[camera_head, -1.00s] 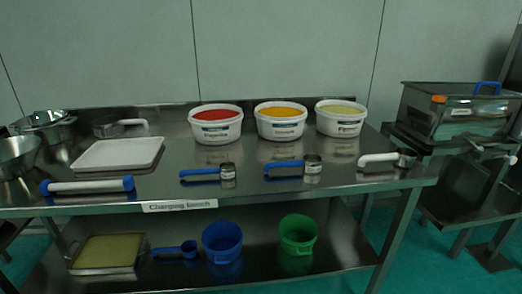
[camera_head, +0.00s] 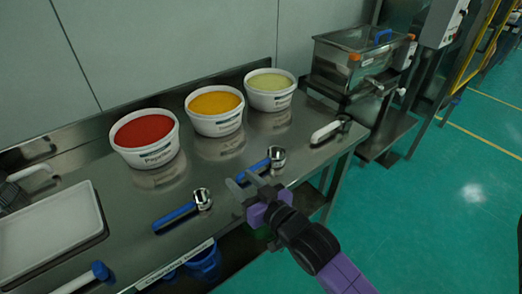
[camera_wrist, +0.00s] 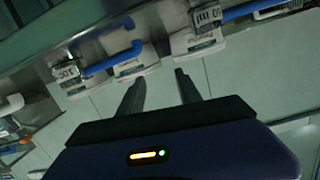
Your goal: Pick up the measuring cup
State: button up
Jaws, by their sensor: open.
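Two small metal measuring cups with blue handles lie on the steel bench: a left one (camera_head: 203,198) and a middle one (camera_head: 277,157). A third, white-handled scoop (camera_head: 325,132) lies further right. My gripper (camera_head: 240,181) is open and empty, above the bench front between the two blue-handled cups, close to the middle cup's handle; I see no contact. In the tilted wrist view, my open fingers (camera_wrist: 160,74) show with a cup marked 100 (camera_wrist: 67,70) at left and a cup marked ml (camera_wrist: 207,17) at upper right. Which cup is meant cannot be told.
Tubs of red (camera_head: 145,140), orange (camera_head: 215,110) and pale yellow powder (camera_head: 270,90) stand behind the cups. A white tray (camera_head: 50,228) lies at the left. A steel machine (camera_head: 350,65) stands past the bench's right end. The floor at right is clear.

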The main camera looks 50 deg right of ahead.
aim_at(260, 166)
jog(key=w+d+r+m+g+p, duration=0.75)
jog(key=w+d+m+p, duration=0.2)
jog(key=d+m, duration=0.2)
jog(key=s+a+f+m+g+y, duration=0.4)
jog(key=s+a+f+m+g, duration=0.1)
jog(key=s+g, duration=0.15)
jog(key=shift+t, duration=0.4)
jog(key=shift+p+x, duration=0.3)
jog(key=shift+x, duration=3.1)
jog(key=shift+s, duration=0.1)
grip_shut()
